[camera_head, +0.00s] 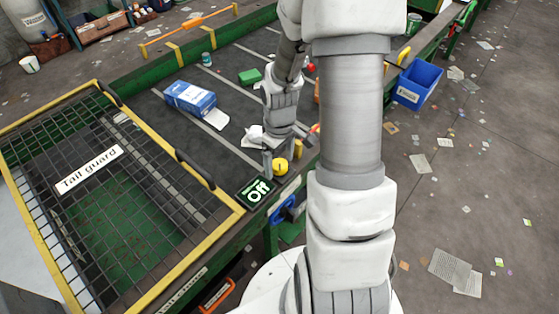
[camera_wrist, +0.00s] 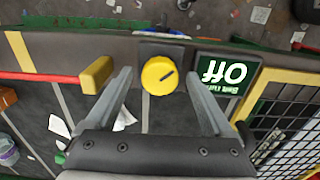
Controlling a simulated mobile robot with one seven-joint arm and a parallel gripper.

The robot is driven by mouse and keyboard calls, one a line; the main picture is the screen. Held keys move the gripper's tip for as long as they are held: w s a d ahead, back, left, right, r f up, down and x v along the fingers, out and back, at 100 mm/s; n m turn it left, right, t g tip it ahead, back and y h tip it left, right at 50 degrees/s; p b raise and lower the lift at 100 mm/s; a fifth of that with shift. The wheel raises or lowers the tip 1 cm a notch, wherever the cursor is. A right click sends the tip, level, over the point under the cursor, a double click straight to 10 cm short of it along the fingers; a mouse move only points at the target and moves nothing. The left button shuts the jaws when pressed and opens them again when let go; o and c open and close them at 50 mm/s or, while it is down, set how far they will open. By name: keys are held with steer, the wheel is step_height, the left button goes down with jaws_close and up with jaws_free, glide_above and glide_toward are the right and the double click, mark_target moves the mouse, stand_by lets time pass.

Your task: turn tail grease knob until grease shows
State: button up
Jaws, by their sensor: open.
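The round yellow knob (camera_wrist: 163,76) sits on the dark side rail of the belt, with a short dark line slanting across its face. It also shows in the head view (camera_head: 280,167), beside the Off sign. My gripper (camera_wrist: 160,74) is open, with its two grey fingers on either side of the knob and a visible gap on each side. In the head view my gripper (camera_head: 277,154) is low over the rail at the knob, and the arm hides part of the rail. I cannot make out any grease around the knob.
The green Off sign (camera_wrist: 226,73) is close beside one finger; a yellow block (camera_wrist: 97,75) on a red bar is close to the other. The tail guard (camera_head: 120,200) covers the belt end. A blue carton (camera_head: 190,98) lies on the belt. A blue bin (camera_head: 415,86) stands right.

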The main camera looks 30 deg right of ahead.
steer(key=c, duration=1.4)
steer(key=shift+o, duration=0.2)
steer(key=shift+m, duration=0.3)
steer(key=m+b, duration=0.1)
steer(key=m, duration=0.1)
steer(key=shift+m+b, duration=0.3)
steer(key=shift+b, duration=0.1)
steer(key=shift+m+b, duration=0.6)
steer(key=shift+m, duration=1.2)
steer(key=o, duration=1.4)
steer(key=shift+c, duration=0.2)
